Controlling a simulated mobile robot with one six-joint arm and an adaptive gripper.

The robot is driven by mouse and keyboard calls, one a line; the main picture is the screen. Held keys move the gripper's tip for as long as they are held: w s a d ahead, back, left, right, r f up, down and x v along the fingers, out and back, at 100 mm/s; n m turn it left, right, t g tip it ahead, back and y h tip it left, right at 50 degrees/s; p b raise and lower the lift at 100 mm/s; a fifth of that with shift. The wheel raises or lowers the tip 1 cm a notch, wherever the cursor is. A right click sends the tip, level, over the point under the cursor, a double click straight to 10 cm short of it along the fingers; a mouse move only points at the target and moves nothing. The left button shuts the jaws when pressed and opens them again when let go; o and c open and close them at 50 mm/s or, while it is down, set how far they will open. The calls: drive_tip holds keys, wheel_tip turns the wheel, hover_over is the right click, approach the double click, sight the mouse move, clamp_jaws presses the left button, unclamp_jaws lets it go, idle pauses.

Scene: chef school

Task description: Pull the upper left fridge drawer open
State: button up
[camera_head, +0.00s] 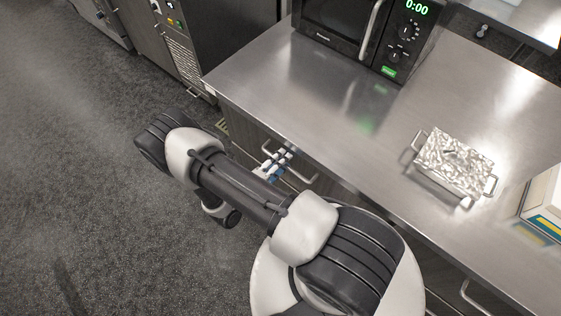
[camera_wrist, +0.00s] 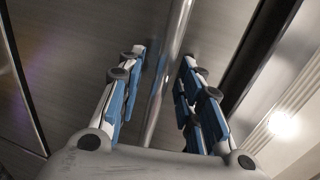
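The drawer front (camera_head: 240,128) is dark metal, under the left end of the steel counter; it looks flush with the counter front. Its bar handle (camera_head: 304,178) shows beside my gripper (camera_head: 274,164), which is partly hidden by my arm. In the wrist view the drawer front (camera_wrist: 90,45) fills the background and the round metal handle (camera_wrist: 172,65) runs between the fingers. My gripper (camera_wrist: 160,95) is open, with one blue-padded finger on each side of the bar. Gaps show between the pads and the bar. Whether the fingertips reach past the bar is hard to tell.
A steel counter (camera_head: 320,110) lies above the drawers. On it stand a microwave (camera_head: 345,25), a lidded metal box with handles (camera_head: 452,163) and a white-and-yellow box (camera_head: 545,205) at the right edge. Another drawer handle (camera_head: 468,293) is lower right. The floor (camera_head: 90,180) at left is clear.

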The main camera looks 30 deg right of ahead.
drive_tip(key=shift+c, duration=0.6)
clamp_jaws()
